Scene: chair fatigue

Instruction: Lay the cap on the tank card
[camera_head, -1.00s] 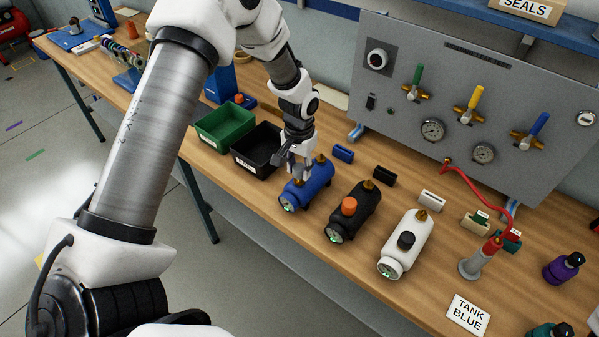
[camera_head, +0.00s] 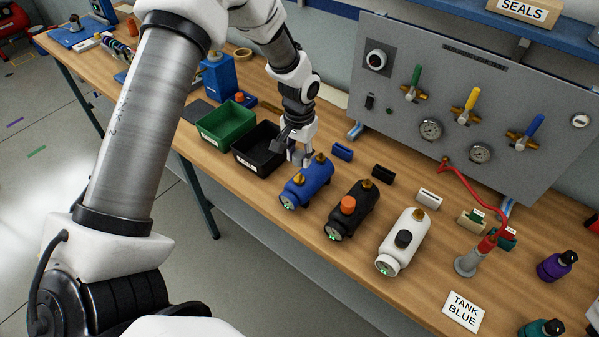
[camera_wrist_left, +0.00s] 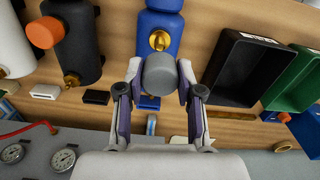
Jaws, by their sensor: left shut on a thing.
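My left gripper (camera_head: 298,158) is shut on a grey cap (camera_wrist_left: 160,74), held above and behind the blue tank (camera_head: 306,185). In the head view the cap is mostly hidden by the fingers. The blue tank (camera_wrist_left: 160,22) shows a bare brass fitting (camera_wrist_left: 160,40) on top, just beyond the cap in the wrist view. The white tank card (camera_head: 464,312), reading "TANK BLUE", lies on the bench at the lower right, far from the gripper. My right gripper is not in view.
A black tank (camera_head: 353,212) with an orange cap and a white tank (camera_head: 404,245) with a black cap stand between gripper and card. A stand (camera_head: 470,262) with a red hose is behind the card. Black (camera_head: 243,164) and green (camera_head: 211,131) bins stand left.

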